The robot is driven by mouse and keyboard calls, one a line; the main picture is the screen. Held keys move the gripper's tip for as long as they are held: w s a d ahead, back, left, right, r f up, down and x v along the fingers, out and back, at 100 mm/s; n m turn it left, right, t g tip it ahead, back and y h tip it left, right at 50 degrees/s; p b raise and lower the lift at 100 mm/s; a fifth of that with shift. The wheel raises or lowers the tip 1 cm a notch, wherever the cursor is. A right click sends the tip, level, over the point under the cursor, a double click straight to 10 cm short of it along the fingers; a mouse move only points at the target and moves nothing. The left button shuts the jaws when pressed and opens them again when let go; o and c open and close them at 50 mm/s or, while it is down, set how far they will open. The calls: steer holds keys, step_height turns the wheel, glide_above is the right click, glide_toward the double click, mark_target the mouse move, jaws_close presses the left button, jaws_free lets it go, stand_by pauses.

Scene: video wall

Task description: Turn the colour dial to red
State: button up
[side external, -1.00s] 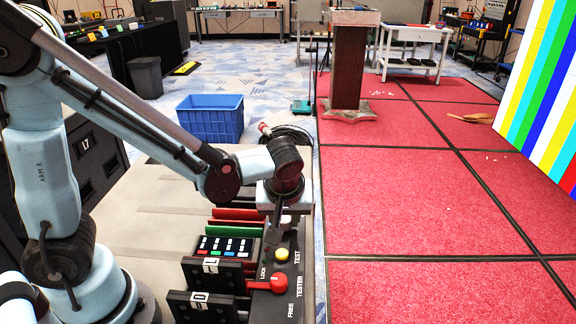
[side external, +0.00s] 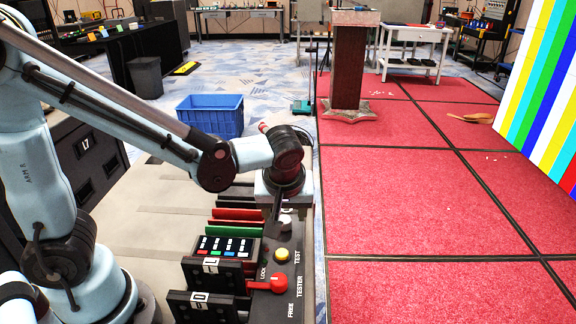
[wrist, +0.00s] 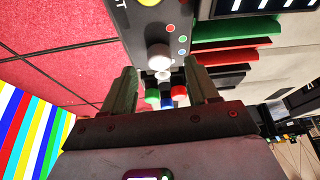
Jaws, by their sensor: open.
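The dial is a pale round knob (wrist: 159,57) on the dark control panel (wrist: 152,28) in the wrist view. Red, green and blue dots (wrist: 182,39) sit beside it. I cannot tell which dot the dial points to. My gripper (wrist: 162,72) is open, with one finger on each side of the line to the knob and no visible contact. In the side view the knob (side external: 286,223) shows just below my gripper (side external: 275,212), whose fingers are partly hidden. Small green, blue and red pieces (wrist: 166,102) show between the fingers in the wrist view.
On the same panel are a yellow button (side external: 282,254) marked TEST and a red lever (side external: 278,284) near LOCK and FREE. A box with lit colour keys (side external: 226,246) and red and green slats (side external: 234,231) lie left of the panel. A blue crate (side external: 210,116) stands behind.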

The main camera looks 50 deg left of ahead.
steer(key=v, duration=0.9)
steer(key=shift+r, duration=0.2)
steer(key=shift+s, duration=0.15)
steer(key=s+a+f+m+t+h, duration=0.2)
steer(key=a+m+t+h, duration=0.1)
steer(key=a+m, duration=0.4)
steer(key=m+t, duration=0.1)
steer(key=m, duration=0.1)
steer(key=shift+s+f+m, duration=0.3)
steer(key=shift+s+m, duration=0.1)
steer(key=shift+a, duration=0.1)
